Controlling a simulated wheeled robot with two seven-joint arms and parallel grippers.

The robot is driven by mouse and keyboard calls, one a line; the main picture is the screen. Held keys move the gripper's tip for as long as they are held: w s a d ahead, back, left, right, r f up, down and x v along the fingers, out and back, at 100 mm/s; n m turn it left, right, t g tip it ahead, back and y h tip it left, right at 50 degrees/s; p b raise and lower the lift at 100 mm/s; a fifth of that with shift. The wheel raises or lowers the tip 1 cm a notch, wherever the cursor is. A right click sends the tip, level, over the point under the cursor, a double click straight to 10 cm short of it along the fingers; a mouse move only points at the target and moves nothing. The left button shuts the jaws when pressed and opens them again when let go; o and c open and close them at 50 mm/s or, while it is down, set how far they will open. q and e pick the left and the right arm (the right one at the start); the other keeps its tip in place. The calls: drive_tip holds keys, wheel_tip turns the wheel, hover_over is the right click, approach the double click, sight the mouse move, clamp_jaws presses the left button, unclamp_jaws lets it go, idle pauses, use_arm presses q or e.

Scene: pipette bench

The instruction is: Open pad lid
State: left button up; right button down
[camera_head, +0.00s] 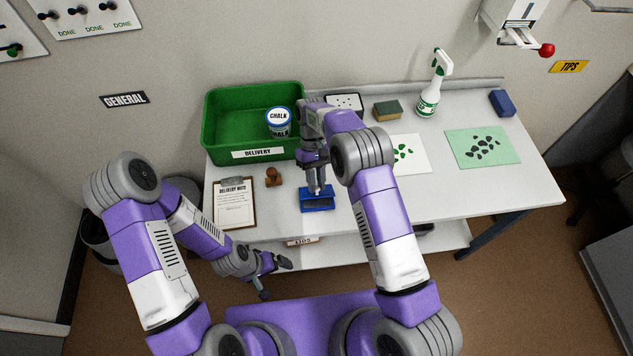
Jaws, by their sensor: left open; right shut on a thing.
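The blue stamp pad (318,207) lies on the white table near its front edge, left of the middle. A darker area shows within its blue outline; at this size I cannot tell how far its lid is raised. My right gripper (318,189) points down at the pad's far edge and is shut on the pad lid there, partly hiding it. My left gripper (277,279) is open and empty, low in front of the table's front edge, away from the pad.
A brown stamp (273,177) and a delivery-note clipboard (235,214) lie left of the pad. A green delivery bin (226,152) holding a chalk tub (278,123) stands behind. A white sheet (420,157) and green mat (462,156) lie right.

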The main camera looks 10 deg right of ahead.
drive_tip(key=shift+w, duration=0.1)
idle(0.4)
drive_tip(key=c, duration=1)
unclamp_jaws()
drive_tip(key=shift+v, duration=3.75)
